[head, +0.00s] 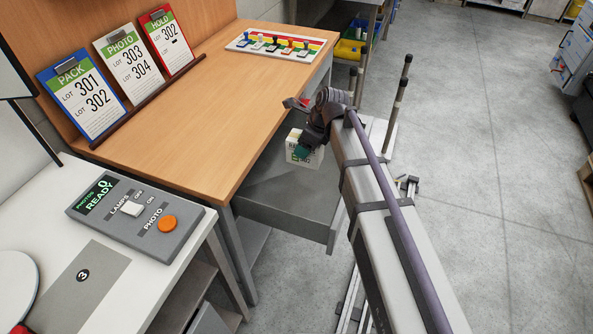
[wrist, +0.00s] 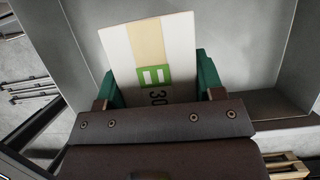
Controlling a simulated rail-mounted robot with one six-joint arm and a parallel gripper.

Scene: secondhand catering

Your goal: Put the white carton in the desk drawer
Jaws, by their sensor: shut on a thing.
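The white carton (head: 304,152) has a green mark and printed numbers. It also shows in the wrist view (wrist: 180,45), with a beige strip along its face. My gripper (head: 308,146) is shut on the carton, with its green fingers (wrist: 205,75) on either side of it. The open desk drawer (head: 290,205) is grey and pulled out from under the wooden desk. The carton is over the drawer in both views. Whether it touches the drawer floor (wrist: 235,22), I cannot tell.
A grey control box (head: 135,215) stands on the white table in front.

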